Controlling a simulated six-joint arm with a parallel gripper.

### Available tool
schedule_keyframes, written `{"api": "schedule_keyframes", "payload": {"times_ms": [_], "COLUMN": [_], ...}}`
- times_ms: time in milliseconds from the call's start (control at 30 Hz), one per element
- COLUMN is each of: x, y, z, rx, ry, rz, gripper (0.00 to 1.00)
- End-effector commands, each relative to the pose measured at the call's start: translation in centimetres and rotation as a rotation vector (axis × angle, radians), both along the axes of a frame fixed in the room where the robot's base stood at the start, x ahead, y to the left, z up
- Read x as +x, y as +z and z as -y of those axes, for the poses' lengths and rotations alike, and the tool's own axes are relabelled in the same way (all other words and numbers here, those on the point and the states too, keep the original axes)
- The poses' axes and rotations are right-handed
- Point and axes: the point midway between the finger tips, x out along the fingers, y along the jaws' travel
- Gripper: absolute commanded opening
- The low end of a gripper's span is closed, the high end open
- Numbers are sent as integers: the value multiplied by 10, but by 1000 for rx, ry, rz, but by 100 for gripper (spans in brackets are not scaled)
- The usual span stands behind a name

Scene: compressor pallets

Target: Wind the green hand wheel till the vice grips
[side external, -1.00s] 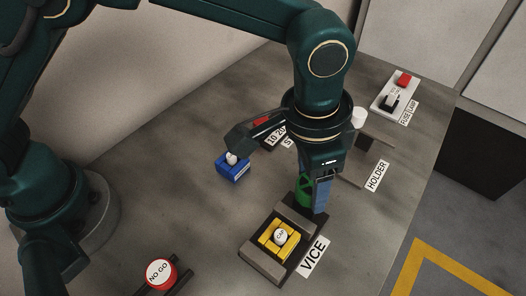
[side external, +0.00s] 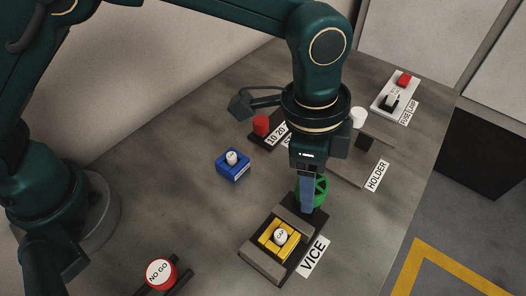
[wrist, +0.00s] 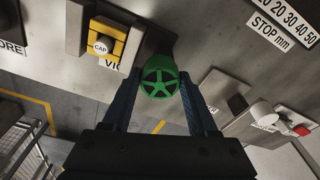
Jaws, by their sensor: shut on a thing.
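The green hand wheel (wrist: 159,77) is spoked and sits at the far end of the vice. In the side view the wheel (side external: 321,187) is partly hidden behind my gripper. My gripper (side external: 307,208) points down and is shut on the wheel. In the wrist view my gripper's two blue fingers (wrist: 158,88) stand on either side of the rim. The vice (side external: 262,264) has grey jaws with a yellow block (side external: 268,246) between them. The block bears a white round part marked CAP (side external: 281,236). Whether both jaws touch the block I cannot tell.
A blue block with a white knob (side external: 233,168) stands left of the vice. A red NO GO piece (side external: 160,272) is at the front. Behind are a red stop piece (side external: 261,124), the holder (side external: 376,140) and a fuse lamp panel (side external: 385,101). Bare table lies between.

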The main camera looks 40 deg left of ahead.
Motion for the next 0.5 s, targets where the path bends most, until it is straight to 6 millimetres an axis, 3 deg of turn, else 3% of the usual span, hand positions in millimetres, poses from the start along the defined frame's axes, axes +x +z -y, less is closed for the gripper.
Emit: {"api": "schedule_keyframes", "payload": {"times_ms": [233, 500], "x": [0, 1], "y": [1, 1], "z": [0, 0], "rx": [-2, -3], "ry": [-18, -275], "rz": [1, 1], "gripper": [2, 2]}}
